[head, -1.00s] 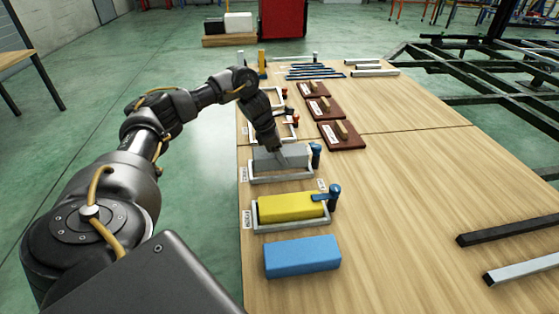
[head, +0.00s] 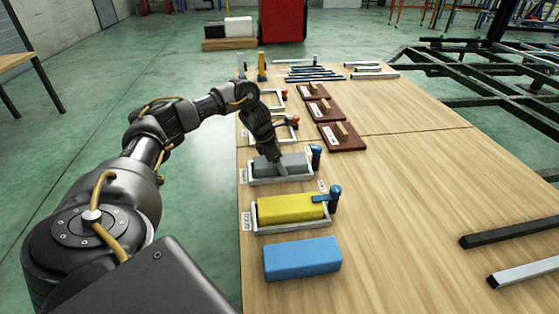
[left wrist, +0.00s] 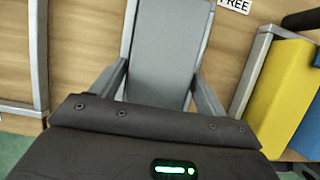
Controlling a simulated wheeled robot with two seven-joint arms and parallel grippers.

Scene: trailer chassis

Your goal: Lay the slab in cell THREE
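A grey slab (head: 292,162) lies inside the pale frame of a cell (head: 284,181), second from the near end of the row. My left gripper (head: 278,164) reaches down onto it from above. In the left wrist view the slab (left wrist: 167,50) runs between the two fingers, which press against its sides. A label at the top of that view, cut by the edge, ends in "REE" (left wrist: 234,4). The slab looks level and low in the frame; whether it touches the bottom is hidden. My right gripper is not in view.
A yellow block (head: 290,208) fills the nearest cell, with a blue clamp (head: 334,198) on it. Another blue clamp (head: 316,156) stands at the grey slab's cell. A blue block (head: 302,258) lies on the table nearer me.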

